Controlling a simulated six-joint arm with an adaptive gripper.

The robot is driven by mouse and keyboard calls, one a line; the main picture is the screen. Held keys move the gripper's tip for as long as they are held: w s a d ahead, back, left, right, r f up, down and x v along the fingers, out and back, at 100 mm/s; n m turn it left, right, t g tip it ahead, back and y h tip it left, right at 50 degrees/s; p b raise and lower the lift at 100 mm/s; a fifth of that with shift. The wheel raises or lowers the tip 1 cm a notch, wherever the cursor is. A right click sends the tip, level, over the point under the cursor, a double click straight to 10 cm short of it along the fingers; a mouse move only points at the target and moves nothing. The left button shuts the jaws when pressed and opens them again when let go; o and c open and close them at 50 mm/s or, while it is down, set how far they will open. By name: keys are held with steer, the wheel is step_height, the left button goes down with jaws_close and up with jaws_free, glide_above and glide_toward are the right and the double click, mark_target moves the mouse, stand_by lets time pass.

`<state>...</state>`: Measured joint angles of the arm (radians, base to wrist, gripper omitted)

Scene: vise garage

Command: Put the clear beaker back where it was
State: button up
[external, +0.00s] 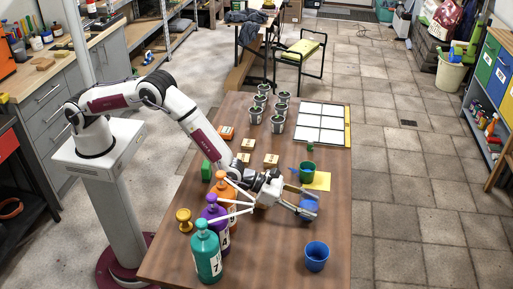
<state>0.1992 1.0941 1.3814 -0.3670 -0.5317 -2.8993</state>
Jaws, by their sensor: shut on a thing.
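My gripper (304,210) is low over the right middle of the wooden table, pointing right. It is shut on a small blue cup-like thing (309,206), partly hidden by the fingers. I cannot tell whether that thing touches the table. I cannot make out a clear beaker for certain. A blue cup (316,257) stands upright near the front right of the table, apart from my gripper.
Teal (207,257), purple (214,224) and orange (224,194) bottles stand at the left front, near my forearm. The table's front middle (265,262) is clear.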

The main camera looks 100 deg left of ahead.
steer(key=shift+f, duration=0.5)
steer(key=shift+f, duration=0.15)
steer(key=o, duration=1.3)
steer(key=shift+v, duration=6.05)
